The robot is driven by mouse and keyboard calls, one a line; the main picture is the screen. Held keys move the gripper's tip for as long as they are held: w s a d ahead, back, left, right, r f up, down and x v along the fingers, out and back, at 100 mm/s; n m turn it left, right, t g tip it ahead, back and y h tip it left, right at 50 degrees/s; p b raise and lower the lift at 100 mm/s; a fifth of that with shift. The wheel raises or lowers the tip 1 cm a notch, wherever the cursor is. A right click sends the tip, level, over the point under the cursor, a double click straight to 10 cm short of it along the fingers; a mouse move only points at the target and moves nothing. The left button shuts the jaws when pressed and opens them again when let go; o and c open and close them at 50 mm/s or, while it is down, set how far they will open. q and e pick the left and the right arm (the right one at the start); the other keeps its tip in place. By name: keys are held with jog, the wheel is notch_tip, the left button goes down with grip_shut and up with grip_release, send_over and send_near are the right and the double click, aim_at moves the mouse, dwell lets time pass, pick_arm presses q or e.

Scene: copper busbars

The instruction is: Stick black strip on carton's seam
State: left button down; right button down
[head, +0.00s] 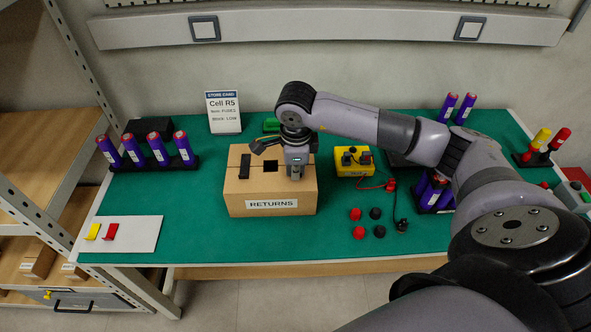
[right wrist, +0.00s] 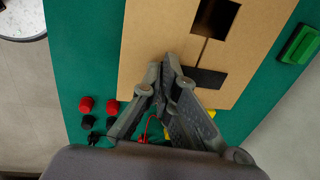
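The cardboard carton (head: 270,207) labelled RETURNS stands on the green mat, with a square dark opening (head: 270,165) in its top. A black strip (head: 245,167) lies on the left part of the top. In the right wrist view a black strip (right wrist: 206,78) lies across the seam (right wrist: 202,52) on the near side of the opening (right wrist: 216,17); a finger partly hides it. My right gripper (right wrist: 170,78) is over the carton's right part, its fingertips close together beside that strip. I cannot tell whether they touch it. My left gripper is out of view.
A yellow box (head: 353,164) with red and black leads stands right of the carton. Red and black caps (head: 358,232) lie in front of it. A rack of purple cylinders (head: 155,148) and a white plate (head: 125,234) are left. The front middle mat is clear.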

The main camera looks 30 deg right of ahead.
jog(key=c, duration=2.3)
grip_release()
jog(key=shift+s+f, duration=0.1)
jog(key=o, duration=0.6)
jog(key=r, duration=0.4)
jog(key=s+r, duration=0.1)
jog(key=r, duration=0.3)
jog(key=a+r, duration=0.1)
jog(key=r, duration=0.3)
jog(key=shift+s, duration=0.15)
